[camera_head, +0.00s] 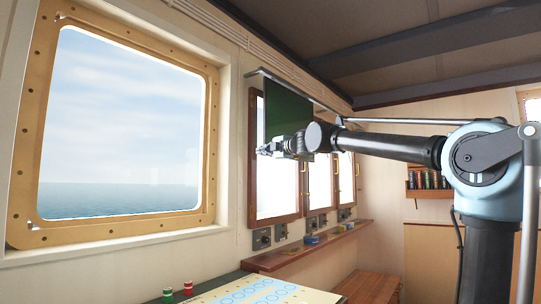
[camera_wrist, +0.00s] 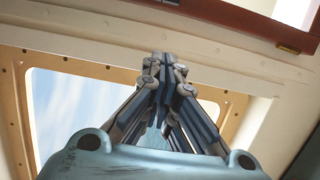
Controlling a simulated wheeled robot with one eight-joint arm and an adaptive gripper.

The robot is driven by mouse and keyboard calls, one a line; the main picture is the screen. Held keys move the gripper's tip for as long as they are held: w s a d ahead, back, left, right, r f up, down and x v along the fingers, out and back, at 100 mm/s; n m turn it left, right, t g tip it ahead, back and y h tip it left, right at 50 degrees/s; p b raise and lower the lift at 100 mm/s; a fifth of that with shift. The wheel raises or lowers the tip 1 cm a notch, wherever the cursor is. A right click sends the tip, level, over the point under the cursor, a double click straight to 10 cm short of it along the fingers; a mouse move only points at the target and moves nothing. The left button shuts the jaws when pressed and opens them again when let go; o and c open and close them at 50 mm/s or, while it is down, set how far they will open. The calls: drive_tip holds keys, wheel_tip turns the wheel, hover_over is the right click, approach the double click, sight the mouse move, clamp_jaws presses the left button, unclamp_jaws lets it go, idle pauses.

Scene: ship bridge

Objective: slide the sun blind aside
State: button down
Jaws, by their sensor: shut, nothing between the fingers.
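The sun blind is a dark green panel (camera_head: 284,106) hanging from a rail (camera_head: 292,87) over the upper part of a wood-framed window, in the head view. My gripper (camera_head: 262,151) is at the blind's lower left edge, overlapping it in the picture. I cannot tell whether it touches the blind. In the wrist view my gripper (camera_wrist: 166,62) has its fingers together with nothing between them. A dark strip shows at the lower right of the wrist view; I cannot tell if it is the blind.
A large brass-coloured window frame (camera_head: 122,235) fills the left wall. A wooden shelf (camera_head: 310,246) runs below the smaller windows. A chart table (camera_head: 262,292) with red and green items stands at the bottom. A rack of bottles (camera_head: 428,182) hangs behind my arm.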

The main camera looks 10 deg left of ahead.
drive_tip(key=w+a, duration=0.2)
drive_tip(key=w, duration=0.4)
drive_tip(key=shift+w+a, duration=0.25)
drive_tip(key=shift+w, duration=0.1)
drive_tip(key=shift+w+a, duration=0.1)
